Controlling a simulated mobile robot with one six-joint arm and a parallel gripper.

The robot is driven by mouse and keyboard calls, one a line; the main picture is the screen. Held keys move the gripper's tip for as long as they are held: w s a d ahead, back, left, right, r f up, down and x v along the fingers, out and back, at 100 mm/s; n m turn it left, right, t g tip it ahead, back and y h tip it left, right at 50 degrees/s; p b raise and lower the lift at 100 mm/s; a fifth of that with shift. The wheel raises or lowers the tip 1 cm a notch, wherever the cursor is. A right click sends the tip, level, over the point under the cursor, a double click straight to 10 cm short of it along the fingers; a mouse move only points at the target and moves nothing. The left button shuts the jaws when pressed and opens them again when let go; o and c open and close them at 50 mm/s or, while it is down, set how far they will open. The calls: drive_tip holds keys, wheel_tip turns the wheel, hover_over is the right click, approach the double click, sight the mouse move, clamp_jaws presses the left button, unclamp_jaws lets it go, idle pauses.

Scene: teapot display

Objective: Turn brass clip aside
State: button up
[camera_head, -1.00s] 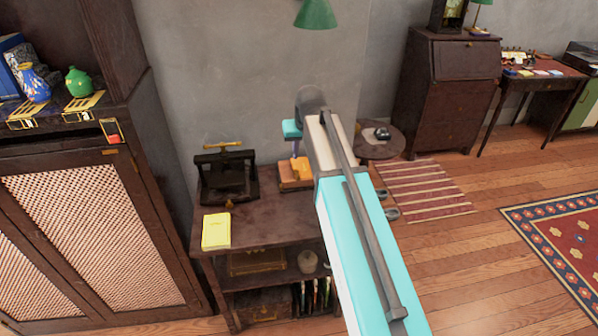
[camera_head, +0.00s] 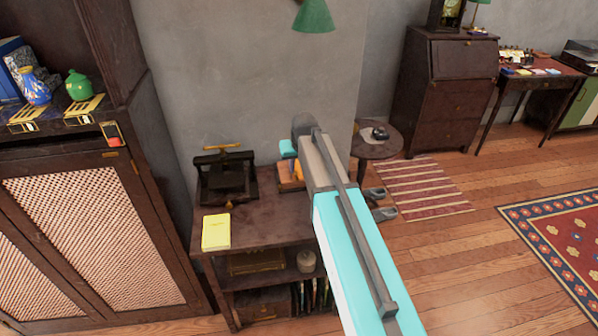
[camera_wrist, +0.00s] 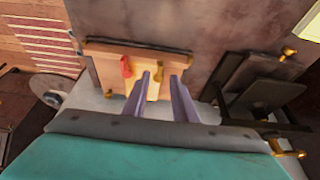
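A small light-wood box (camera_head: 288,184) stands at the back right of the dark side table, partly hidden behind my arm. In the wrist view the box (camera_wrist: 108,72) has a dark rail along one edge and a red piece (camera_wrist: 126,66) on its face. A small brass piece (camera_wrist: 159,75), which looks like the clip, shows beside the tip of my left finger. My gripper (camera_wrist: 162,80) has its two purple fingers apart over the box, with a pale yellow strip (camera_wrist: 153,90) visible between them. I cannot tell whether either finger touches the brass piece.
A black press (camera_head: 226,178) with a brass handle stands left of the box; it also shows at the right of the wrist view (camera_wrist: 265,88). A yellow book (camera_head: 216,232) lies at the table's front left. The table top (camera_head: 262,215) between them is clear.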

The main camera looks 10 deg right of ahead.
sight(297, 175)
drive_tip(key=shift+p+x, duration=0.4)
drive_tip(key=shift+x, duration=1.9)
clamp_jaws()
drive_tip(key=shift+d, duration=0.25)
drive_tip(key=shift+a, duration=0.1)
